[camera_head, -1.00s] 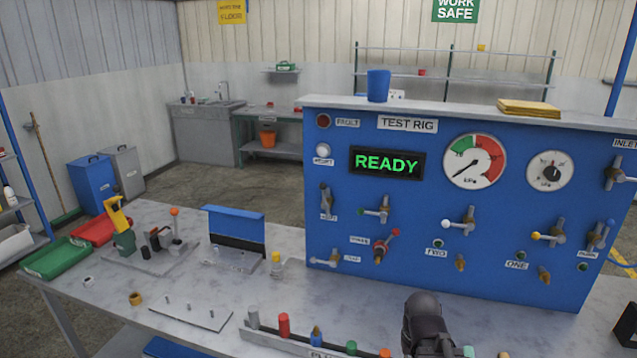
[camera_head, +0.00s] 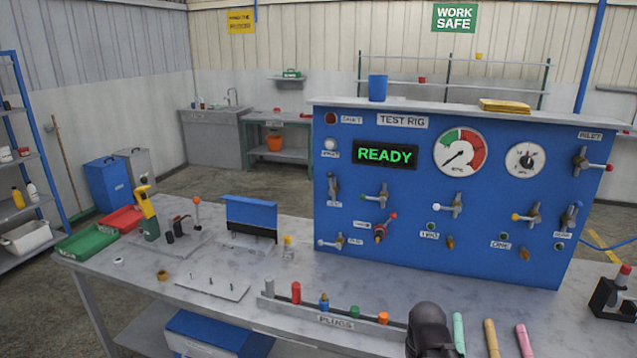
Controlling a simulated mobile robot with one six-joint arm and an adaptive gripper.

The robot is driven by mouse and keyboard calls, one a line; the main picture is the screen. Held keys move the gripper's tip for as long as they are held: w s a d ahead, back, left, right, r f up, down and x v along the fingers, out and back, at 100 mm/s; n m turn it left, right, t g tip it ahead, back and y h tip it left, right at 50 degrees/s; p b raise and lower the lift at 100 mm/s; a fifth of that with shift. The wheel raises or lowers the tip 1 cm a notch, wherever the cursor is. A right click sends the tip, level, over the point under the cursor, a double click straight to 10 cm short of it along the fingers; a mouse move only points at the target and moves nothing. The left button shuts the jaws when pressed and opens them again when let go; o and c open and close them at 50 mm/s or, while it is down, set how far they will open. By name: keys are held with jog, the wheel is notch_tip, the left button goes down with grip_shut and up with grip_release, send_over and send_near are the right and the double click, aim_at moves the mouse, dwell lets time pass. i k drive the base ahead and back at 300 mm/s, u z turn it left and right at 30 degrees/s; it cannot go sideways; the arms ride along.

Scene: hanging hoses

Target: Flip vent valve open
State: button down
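The blue test rig panel (camera_head: 470,250) stands on the bench and carries several lever valves. Its small labels are mostly too blurred to read, so I cannot tell for certain which valve is the vent. One valve at the panel's upper left (camera_head: 333,187) has a dark upright lever above a small label. Another valve at the right (camera_head: 570,217) has a tilted lever with a blue tip. My gripper (camera_head: 428,325) shows only as a dark rounded shape at the bottom edge, in front of the panel and apart from the valves. Its fingers cannot be made out.
A rack of coloured plugs (camera_head: 335,320) lies along the bench's front. Coloured rods (camera_head: 491,338) lie right of my gripper. A black stand (camera_head: 613,297) is at far right. A blue cup (camera_head: 377,88) stands on the panel. The display reads READY. Bench between rack and panel is clear.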

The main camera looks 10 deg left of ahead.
aim_at(332, 192)
jog(key=z, duration=0.2)
jog(key=i, duration=1.15)
jog(key=u, duration=0.55)
